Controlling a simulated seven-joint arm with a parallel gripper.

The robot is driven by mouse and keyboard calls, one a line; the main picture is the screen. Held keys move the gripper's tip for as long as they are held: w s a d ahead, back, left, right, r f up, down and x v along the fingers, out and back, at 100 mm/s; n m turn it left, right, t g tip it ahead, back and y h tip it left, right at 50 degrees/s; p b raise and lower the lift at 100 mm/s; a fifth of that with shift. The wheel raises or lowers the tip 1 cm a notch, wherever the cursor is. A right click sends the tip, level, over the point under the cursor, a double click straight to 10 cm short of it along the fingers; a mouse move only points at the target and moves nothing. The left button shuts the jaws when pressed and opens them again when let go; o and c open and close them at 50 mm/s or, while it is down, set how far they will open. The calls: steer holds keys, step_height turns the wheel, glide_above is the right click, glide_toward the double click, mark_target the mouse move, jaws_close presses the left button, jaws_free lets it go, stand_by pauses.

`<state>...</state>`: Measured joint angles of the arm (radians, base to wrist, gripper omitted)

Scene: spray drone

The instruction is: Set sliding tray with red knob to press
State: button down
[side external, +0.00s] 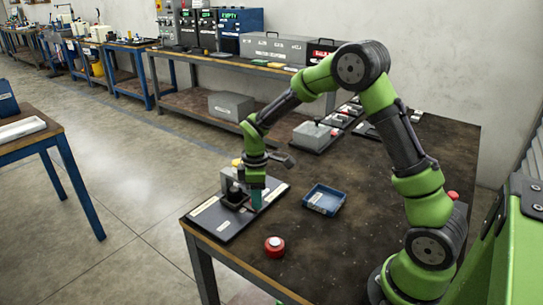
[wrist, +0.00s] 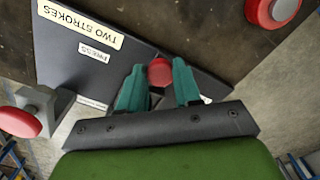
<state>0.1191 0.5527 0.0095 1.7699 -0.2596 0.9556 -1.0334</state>
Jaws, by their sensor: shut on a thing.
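My gripper (wrist: 160,80) has teal fingers, one on each side of a red knob (wrist: 159,71), and is shut on it. The board (wrist: 65,60) carries white labels; one reads "PRESS" (wrist: 96,54) and another "TWO STROKES" (wrist: 80,25). A grey fixture (side external: 230,184) stands on the board beside my gripper. In the wrist view a grey bracket with a second red knob (wrist: 20,122) shows at left. The sliding tray under the held knob is hidden.
A red button (side external: 274,245) stands near the table's front edge; it also shows in the wrist view (wrist: 271,8). An open blue bin (side external: 324,200) lies right of the board. Grey fixtures (side external: 315,134) stand farther back. The table between bin and arm base is clear.

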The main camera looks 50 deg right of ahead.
steer(key=d, duration=1.2)
steer(key=shift+d, duration=0.15)
steer(key=c, duration=0.9)
jaws_free()
steer(key=shift+o, duration=0.6)
steer(key=shift+a+r, duration=0.2)
steer(key=shift+r, duration=0.1)
step_height(320, 180, up, 16)
steer(key=shift+r, duration=0.2)
steer(key=shift+d, duration=0.1)
